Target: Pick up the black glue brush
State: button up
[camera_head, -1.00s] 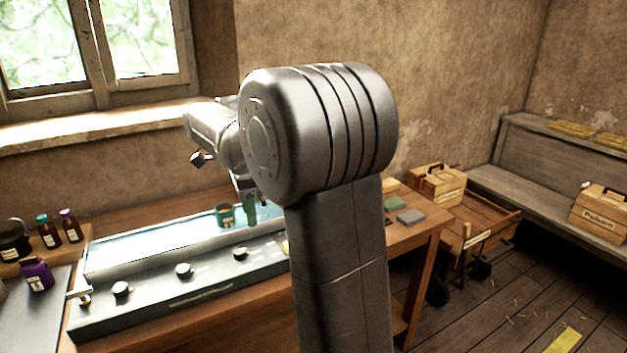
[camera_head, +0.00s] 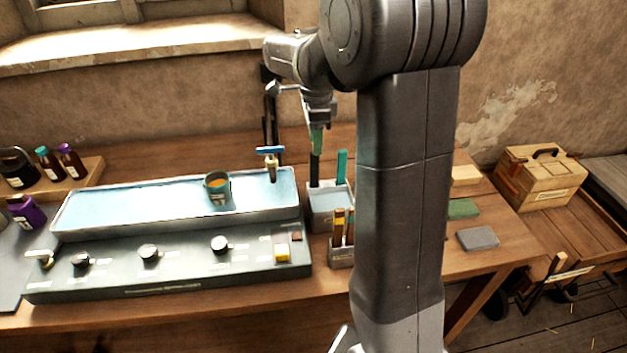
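My gripper (camera_head: 317,141), with green fingertips, points down beside my arm. A slim black upright handle (camera_head: 315,170), which looks like the black glue brush, shows directly below the fingertips. Its lower end is at the grey holder (camera_head: 328,215). The fingertips meet or overlap the handle's top in the picture. I cannot tell whether they touch it, or whether they are open or shut. A teal handle (camera_head: 342,164) stands in the same holder, just right of the black one.
A smaller holder with brown-handled tools (camera_head: 340,228) stands in front. To the left are a long water tray (camera_head: 130,205), a cup (camera_head: 217,188), a blue-handled tap (camera_head: 270,158) and a knobbed panel (camera_head: 180,262). Bottles (camera_head: 70,160) stand far left. My arm hides part of the table.

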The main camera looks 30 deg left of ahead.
aim_at(314, 161)
jog(key=shift+s+f, duration=0.15)
jog(key=shift+f, duration=0.45)
jog(key=shift+w+a+f+p, duration=0.1)
jog(key=shift+f+p, duration=0.2)
jog(key=shift+f, duration=1.2)
jog(key=shift+w+a+f+p, duration=0.1)
jog(key=shift+f+p, duration=0.15)
jog(key=shift+f, duration=1.25)
grip_shut()
